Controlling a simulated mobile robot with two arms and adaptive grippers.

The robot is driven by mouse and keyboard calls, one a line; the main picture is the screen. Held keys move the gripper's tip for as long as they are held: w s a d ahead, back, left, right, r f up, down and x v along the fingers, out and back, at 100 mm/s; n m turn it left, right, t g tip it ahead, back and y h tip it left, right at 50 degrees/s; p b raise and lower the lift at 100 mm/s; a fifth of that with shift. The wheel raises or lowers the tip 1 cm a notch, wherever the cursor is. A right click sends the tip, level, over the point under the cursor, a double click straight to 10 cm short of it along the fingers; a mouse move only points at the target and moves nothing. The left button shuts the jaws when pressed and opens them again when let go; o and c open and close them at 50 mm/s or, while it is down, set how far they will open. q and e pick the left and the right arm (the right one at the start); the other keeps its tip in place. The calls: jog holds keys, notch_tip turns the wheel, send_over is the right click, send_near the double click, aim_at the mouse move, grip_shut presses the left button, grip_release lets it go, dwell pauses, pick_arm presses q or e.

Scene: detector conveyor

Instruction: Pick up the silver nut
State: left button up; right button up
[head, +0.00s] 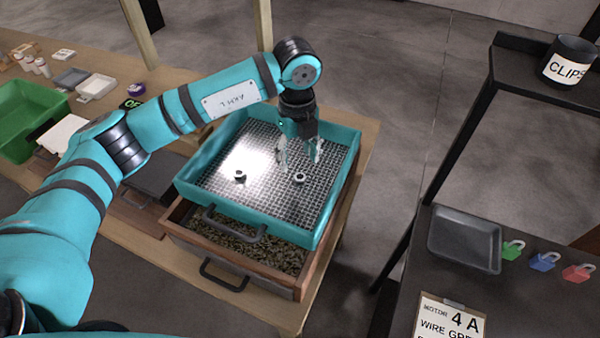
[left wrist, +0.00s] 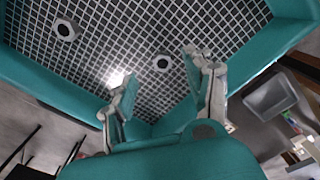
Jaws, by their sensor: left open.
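Two small grey metal nuts lie on the mesh of the teal sieve tray (head: 185,185). One nut (head: 299,177) is just in front of my left gripper, and the other nut (head: 239,176) is farther left. In the left wrist view, the first nut (left wrist: 162,63) shows between and beyond the fingertips, and the other nut (left wrist: 66,30) is at upper left. Both look silvery grey, so I cannot tell by colour which is meant. My left gripper (head: 300,160) is open and empty, pointing down over the mesh. My right gripper is not in view.
The sieve's teal walls surround the nuts. Beneath is a wooden box of greenish-brown grains (head: 245,241). A green bin (head: 28,118) and small containers stand at left. At right, a dark table holds a grey tray (head: 465,238) and several padlocks; a CLIPS cup (head: 567,62) stands above.

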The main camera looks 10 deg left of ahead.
aim_at(299, 175)
pick_arm(q)
jog(key=shift+s+f+p, duration=0.1)
jog(key=shift+f+p, duration=0.3)
jog(key=shift+f, duration=0.05)
notch_tip(299, 175, down, 5)
jog(key=shift+d+r+p, duration=0.1)
jog(key=shift+r+p, duration=0.05)
jog(key=shift+p, duration=0.9)
jog(key=shift+c, duration=1.2)
grip_shut()
